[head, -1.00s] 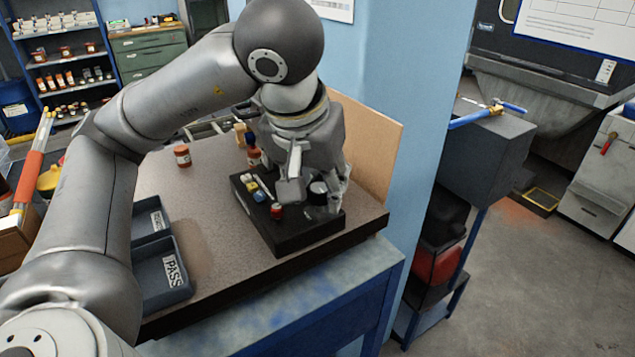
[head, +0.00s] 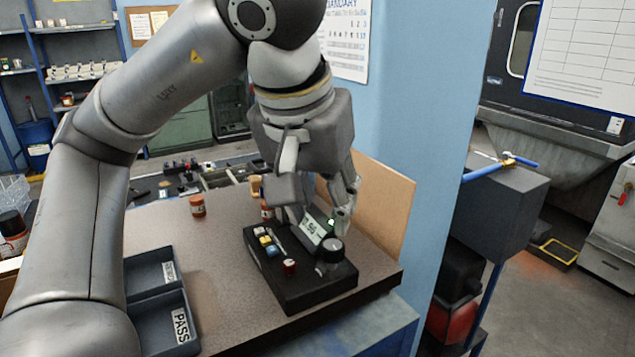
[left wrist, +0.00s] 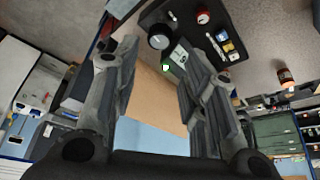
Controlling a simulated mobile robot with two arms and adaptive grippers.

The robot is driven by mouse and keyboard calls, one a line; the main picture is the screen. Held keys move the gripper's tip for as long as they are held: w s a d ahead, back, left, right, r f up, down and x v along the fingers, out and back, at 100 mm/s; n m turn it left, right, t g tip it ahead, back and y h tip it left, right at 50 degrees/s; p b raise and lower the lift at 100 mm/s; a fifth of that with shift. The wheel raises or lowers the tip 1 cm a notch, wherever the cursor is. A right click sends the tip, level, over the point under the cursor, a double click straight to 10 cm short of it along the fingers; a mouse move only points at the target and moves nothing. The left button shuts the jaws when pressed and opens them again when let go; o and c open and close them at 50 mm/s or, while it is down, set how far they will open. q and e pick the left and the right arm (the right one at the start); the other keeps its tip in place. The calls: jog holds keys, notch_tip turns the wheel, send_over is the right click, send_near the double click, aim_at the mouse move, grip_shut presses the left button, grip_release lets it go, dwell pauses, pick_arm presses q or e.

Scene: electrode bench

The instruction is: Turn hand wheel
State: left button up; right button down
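A black control box (head: 300,296) lies on the bench. It carries a round dark knob with a grey top (head: 331,250), which also shows in the left wrist view (left wrist: 160,37). No other wheel shows clearly. A red knob (head: 289,266), small coloured buttons (head: 266,242), a lit display (head: 314,228) and a green light (head: 331,222) are on the box too. My left gripper (head: 318,203) is above the box's back part, fingers apart and empty, clear of the knob. The left wrist view shows the fingers (left wrist: 160,65) spread below the knob in the picture. My right gripper is out of view.
Grey trays (head: 160,297), one marked PASS, sit at the bench's left. A small orange-brown jar (head: 197,206) stands behind them. A wooden board (head: 375,205) edges the bench's right side, beside a blue pillar (head: 425,120). A blue-handled valve (head: 507,164) is farther right.

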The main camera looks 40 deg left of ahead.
pick_arm(q)
jog(key=shift+v, duration=1.4)
